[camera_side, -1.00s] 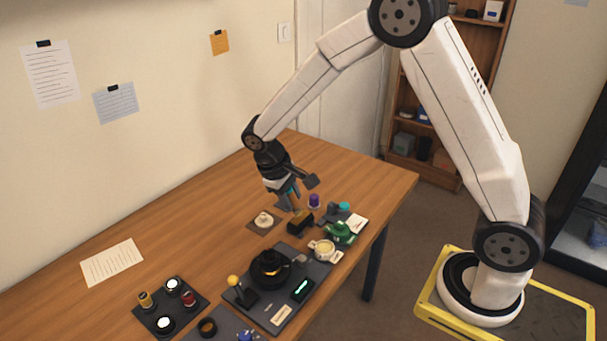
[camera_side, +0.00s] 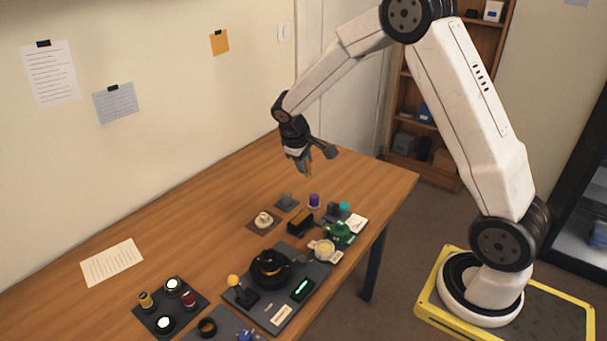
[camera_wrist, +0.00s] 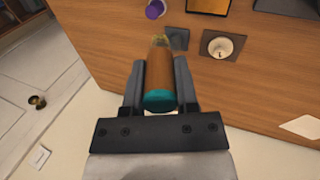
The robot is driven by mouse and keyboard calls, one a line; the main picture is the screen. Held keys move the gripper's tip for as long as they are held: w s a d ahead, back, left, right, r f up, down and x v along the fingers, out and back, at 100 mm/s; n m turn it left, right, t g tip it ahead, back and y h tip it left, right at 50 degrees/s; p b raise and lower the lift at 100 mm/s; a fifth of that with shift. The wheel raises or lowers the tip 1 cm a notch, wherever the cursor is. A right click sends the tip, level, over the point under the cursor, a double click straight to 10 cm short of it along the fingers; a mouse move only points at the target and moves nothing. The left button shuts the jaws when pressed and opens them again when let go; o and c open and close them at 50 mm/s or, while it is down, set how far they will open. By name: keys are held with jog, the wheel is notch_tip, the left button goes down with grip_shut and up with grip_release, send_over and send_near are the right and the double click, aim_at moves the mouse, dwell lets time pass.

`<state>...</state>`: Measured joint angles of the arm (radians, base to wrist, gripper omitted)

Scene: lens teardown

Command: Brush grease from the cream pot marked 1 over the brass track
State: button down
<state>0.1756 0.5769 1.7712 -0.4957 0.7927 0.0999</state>
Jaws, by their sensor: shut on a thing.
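My gripper (camera_side: 306,172) is shut on a brush (camera_wrist: 158,75) above the far part of the table. In the wrist view the brush has a brown handle with a teal end, and its pale bristles point down towards the table. An open cream pot (camera_side: 324,248) with side handles and pale yellow content stands near the table's right edge; its mark is too small to read. What looks like its cream lid (camera_side: 264,219) lies on a dark square pad, also in the wrist view (camera_wrist: 220,47). A brass-coloured track (camera_side: 269,266) shows partly inside the black round housing (camera_side: 262,279).
A green lidded pot (camera_side: 341,233) stands beside the cream pot. A black box (camera_side: 300,222), a purple-capped item (camera_side: 314,201) and an empty grey pad (camera_side: 287,202) are behind. A yellow-knobbed lever (camera_side: 236,283) stands left of the housing. The table's left-middle is largely clear.

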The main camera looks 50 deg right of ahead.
jog(key=shift+f, duration=2.2)
jog(key=shift+r, duration=0.35)
jog(key=shift+f, duration=0.15)
